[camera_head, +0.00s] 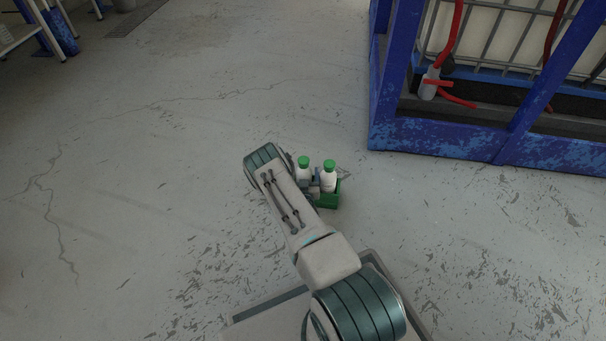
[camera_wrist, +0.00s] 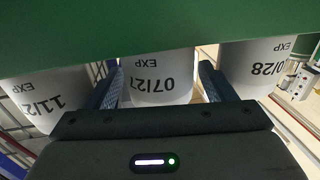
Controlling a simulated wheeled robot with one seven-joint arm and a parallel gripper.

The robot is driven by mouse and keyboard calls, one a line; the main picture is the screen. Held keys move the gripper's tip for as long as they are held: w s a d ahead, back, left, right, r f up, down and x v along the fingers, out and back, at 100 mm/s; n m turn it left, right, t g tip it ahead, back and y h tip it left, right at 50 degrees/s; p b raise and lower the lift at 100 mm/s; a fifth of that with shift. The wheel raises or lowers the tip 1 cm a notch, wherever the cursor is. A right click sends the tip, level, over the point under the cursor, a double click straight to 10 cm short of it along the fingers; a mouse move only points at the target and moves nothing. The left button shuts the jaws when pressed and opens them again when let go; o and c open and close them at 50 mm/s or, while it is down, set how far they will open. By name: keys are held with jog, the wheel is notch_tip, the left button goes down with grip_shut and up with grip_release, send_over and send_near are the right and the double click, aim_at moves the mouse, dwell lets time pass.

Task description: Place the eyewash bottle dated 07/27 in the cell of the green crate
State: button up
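The eyewash bottle dated 07/27 (camera_wrist: 158,88) is in the middle of the wrist view, white, its label upside down in the picture. My gripper (camera_wrist: 158,70) has one finger on each side of it; I cannot tell whether both fingers press on it. The green crate (camera_wrist: 150,28) fills the top of the wrist view and hides part of the bottles. In the head view the crate (camera_head: 329,199) is on the floor beside my gripper (camera_head: 313,186), which is partly hidden by my arm. Two green-capped white bottles show there; their dates are unreadable.
A bottle whose date begins 11/2 (camera_wrist: 35,100) is at the left in the wrist view; one ending 0/28 (camera_wrist: 258,68) is at the right. A blue metal frame (camera_head: 440,137) with red hoses stands at the back right. Open floor lies to the left.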

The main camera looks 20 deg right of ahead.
jog(key=shift+r, duration=0.2)
jog(key=p+v, duration=0.5)
jog(key=v, duration=0.7)
